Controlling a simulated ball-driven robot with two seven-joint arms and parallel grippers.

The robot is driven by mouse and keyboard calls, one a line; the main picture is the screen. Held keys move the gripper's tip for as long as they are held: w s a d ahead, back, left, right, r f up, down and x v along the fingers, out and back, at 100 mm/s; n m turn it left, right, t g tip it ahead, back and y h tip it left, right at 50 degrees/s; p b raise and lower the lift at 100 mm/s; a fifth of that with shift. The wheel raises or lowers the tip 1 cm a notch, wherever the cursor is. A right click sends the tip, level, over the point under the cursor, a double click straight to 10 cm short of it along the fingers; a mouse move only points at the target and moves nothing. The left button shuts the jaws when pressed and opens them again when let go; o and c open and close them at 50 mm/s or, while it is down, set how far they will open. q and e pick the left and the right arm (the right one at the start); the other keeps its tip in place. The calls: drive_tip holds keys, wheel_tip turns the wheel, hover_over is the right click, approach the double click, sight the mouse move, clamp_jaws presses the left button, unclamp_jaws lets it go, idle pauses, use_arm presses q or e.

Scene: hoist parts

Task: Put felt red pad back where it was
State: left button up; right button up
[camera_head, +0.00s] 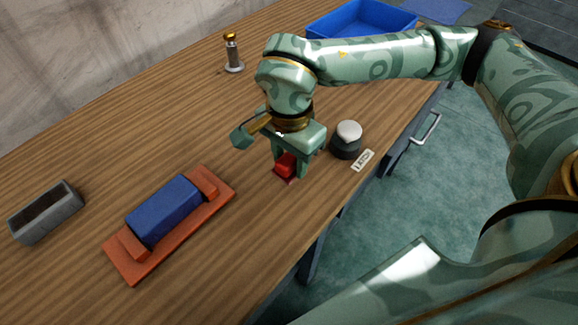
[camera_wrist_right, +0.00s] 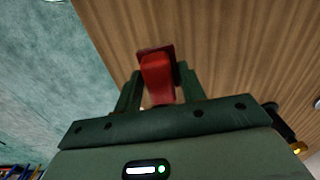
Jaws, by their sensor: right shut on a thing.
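The felt red pad (camera_head: 285,166) is a small red block with a darker red base, near the table's front edge in the head view. My right gripper (camera_head: 288,172) points down over it and is shut on it. In the right wrist view the red pad (camera_wrist_right: 157,75) sits between the two green fingers (camera_wrist_right: 158,88), with the wooden tabletop behind it. I cannot tell whether its base touches the table. My left gripper does not show.
A dark round pot with a pale top (camera_head: 348,138) and a small label plate (camera_head: 362,160) stand close right of the gripper. A blue block in an orange-red holder (camera_head: 128,266), a grey box (camera_head: 45,212), a metal post (camera_head: 233,55) and a blue tray (camera_head: 330,22) stand farther off. The middle is clear.

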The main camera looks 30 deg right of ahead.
sight(290, 167)
drive_tip(key=shift+w+d+f+b, duration=0.15)
drive_tip(key=shift+w+d+f, duration=0.15)
drive_tip(key=shift+f, duration=0.25)
drive_tip(key=shift+w+d+f+b, duration=0.2)
drive_tip(key=shift+w+f, duration=0.2)
drive_tip(key=shift+f, duration=0.15)
wheel_tip(290, 167, down, 4)
drive_tip(key=shift+w+d+r+b, duration=0.1)
drive_tip(key=shift+w+r+b, duration=0.05)
drive_tip(key=shift+b, duration=0.6)
drive_tip(key=shift+r, duration=0.15)
drive_tip(key=o, duration=0.9)
drive_tip(key=shift+o, duration=0.2)
wheel_tip(290, 167, up, 12)
drive_tip(key=p, duration=0.4)
drive_tip(key=shift+r, duration=0.1)
